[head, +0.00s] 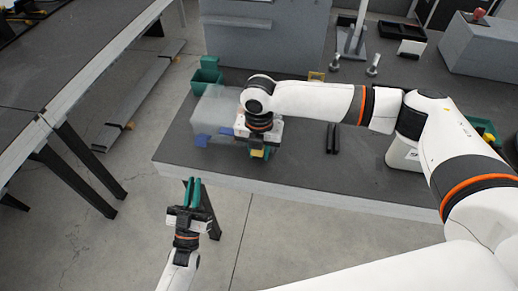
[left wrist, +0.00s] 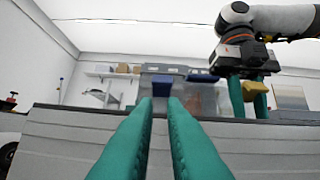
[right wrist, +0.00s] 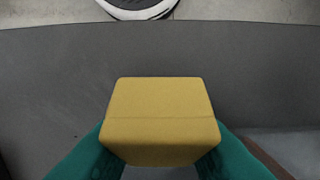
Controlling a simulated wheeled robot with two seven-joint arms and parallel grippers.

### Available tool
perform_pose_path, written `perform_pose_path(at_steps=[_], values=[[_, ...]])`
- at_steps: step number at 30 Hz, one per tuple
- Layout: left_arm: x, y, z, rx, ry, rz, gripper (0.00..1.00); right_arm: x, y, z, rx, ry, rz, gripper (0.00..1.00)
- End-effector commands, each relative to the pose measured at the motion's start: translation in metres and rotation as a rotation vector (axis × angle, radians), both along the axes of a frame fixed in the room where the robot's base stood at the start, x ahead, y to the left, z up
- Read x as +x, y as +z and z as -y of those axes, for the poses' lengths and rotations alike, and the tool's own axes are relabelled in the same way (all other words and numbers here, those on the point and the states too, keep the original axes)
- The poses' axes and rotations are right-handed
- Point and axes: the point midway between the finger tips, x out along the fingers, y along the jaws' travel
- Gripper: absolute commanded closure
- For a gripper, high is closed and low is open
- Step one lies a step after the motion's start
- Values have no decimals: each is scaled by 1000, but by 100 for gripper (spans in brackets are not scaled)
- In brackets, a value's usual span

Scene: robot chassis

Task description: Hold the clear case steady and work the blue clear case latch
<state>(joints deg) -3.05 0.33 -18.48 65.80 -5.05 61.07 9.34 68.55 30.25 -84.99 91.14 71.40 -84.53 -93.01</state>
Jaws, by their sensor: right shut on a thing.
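The clear case (head: 212,108), a see-through box, stands on the dark bench near its front left corner. Blue latches show on its front: a left one (head: 202,140) and one further right (head: 226,131). In the left wrist view a blue latch (left wrist: 161,88) appears just beyond my left fingertips, with the case (left wrist: 207,98) behind. My left gripper (head: 193,181) is empty, its green fingers slightly apart, short of the bench edge. My right gripper (head: 258,150) is shut on a yellow block (right wrist: 160,120) beside the case's right side. My right arm hides part of the case.
A green bin (head: 207,77) stands behind the case. Black bars (head: 333,138) lie to the right on the bench (head: 300,165). A grey cabinet (head: 265,35) is at the back.

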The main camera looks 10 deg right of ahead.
Motion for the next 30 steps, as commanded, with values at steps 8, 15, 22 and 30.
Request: perform_pose_path(at_steps=[8, 15, 22, 30], values=[[16, -20, -11, 87, 33, -249, 100, 0, 0, 0, 0, -1, 1, 100], [15, -45, -14, 197, 19, -549, 100, 1, 1, 0, 0, -1, 1, 100], [12, -21, 13, 367, -31, -698, 100, 0, 1, 0, 0, -1, 1, 100], [3, 38, 23, 533, -60, -814, 100, 0, 1, 0, 0, -1, 1, 100]])
